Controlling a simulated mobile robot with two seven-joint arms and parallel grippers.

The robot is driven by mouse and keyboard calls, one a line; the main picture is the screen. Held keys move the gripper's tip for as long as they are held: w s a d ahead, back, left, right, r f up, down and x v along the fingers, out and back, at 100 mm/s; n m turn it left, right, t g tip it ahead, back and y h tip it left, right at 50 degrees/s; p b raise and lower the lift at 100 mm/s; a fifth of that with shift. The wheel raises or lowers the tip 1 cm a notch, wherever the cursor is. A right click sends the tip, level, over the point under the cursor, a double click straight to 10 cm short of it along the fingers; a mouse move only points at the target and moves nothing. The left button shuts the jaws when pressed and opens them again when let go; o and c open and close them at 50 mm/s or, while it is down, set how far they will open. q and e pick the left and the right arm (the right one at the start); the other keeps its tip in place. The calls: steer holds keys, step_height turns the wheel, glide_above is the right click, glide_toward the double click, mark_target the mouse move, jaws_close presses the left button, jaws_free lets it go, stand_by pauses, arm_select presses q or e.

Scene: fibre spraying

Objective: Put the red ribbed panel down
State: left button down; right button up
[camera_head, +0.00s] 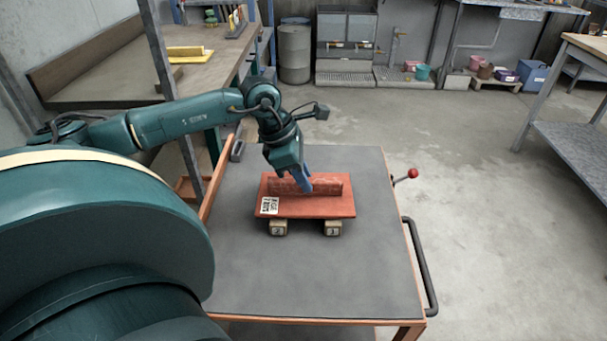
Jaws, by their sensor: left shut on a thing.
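The red ribbed panel (315,208) is a flat red plate with an upright rib along its middle and a white printed label at its left front corner. It lies level on or just above two small numbered wooden blocks, a left one (278,228) and a right one (333,228); I cannot tell whether it touches them. My left gripper (302,184) comes down from above and is shut on the panel's rib. The rib hides part of the fingertips. My right gripper is not in view.
The blocks stand on a grey-topped cart (350,275) with an orange frame. The cart top is bare around the panel. A black handle (420,268) and a red-knobbed lever (411,174) are at its right edge. A workbench (120,75) stands behind left.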

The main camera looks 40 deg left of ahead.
arm_select(q)
steer(key=shift+w, duration=0.1)
steer(key=shift+f, duration=0.1)
steer(key=c, duration=1.7)
jaws_free()
steer(key=shift+f, duration=0.1)
steer(key=shift+c, duration=0.2)
steer(key=o, duration=0.4)
steer(key=shift+o, duration=0.2)
